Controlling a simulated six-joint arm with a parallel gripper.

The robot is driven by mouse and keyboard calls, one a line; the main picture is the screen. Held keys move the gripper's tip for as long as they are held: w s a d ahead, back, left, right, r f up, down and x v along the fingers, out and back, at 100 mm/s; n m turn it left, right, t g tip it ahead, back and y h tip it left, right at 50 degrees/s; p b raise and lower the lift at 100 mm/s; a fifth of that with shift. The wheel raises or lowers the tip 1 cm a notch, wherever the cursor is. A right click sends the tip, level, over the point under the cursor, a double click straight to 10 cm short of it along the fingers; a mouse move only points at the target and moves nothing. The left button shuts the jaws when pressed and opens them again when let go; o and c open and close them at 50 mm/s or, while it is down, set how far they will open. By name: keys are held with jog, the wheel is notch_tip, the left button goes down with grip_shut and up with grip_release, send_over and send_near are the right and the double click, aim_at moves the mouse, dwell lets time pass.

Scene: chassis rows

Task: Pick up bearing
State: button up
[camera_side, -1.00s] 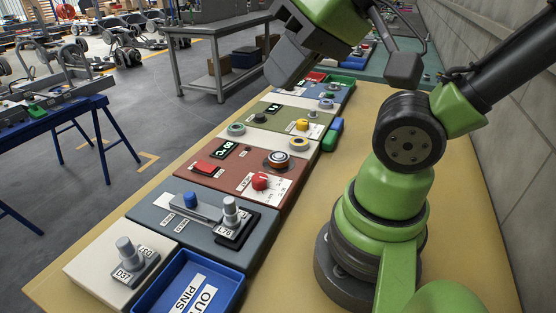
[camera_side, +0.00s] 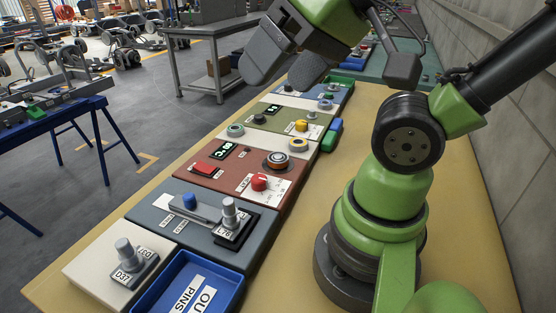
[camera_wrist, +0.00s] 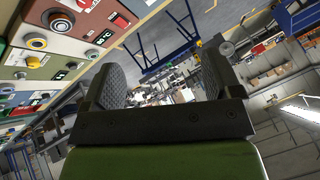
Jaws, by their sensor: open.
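My gripper (camera_side: 286,72) is open and empty, above the far part of the panel row, with its two fingers apart. Its fingers also show in the wrist view (camera_wrist: 165,78), with nothing between them. No part is clearly labelled as the bearing. Ring-like parts on the panels are a teal-grey ring (camera_side: 236,130), a yellow-rimmed ring (camera_side: 298,145) and a black, silver and orange round part (camera_side: 275,161) on the red panel. All are apart from the fingers.
A red panel (camera_side: 205,188), a blue-grey panel (camera_side: 232,253) and a white block (camera_side: 98,281) with a grey knob form the near row. A blue tray (camera_side: 160,297) stands in front. Bare tan bench (camera_side: 290,265) lies right of the row.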

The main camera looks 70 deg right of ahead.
jog(key=n+g+h, duration=0.2)
jog(key=n+g, duration=0.4)
jog(key=g, duration=0.1)
send_over(278, 156)
jog(key=f, duration=2.1)
jog(key=shift+w+d+f, duration=0.1)
jog(key=shift+w+d, duration=0.15)
jog(key=shift+w, duration=0.1)
jog(key=shift+s+a+f, duration=0.15)
jog(key=shift+s+f, duration=0.05)
jog(key=shift+f, duration=1.3)
jog(key=shift+s+a+f, duration=0.1)
jog(key=shift+s+f, duration=0.05)
jog(key=shift+f, duration=1.35)
jog(key=c, duration=1.1)
jog(key=shift+r, duration=0.1)
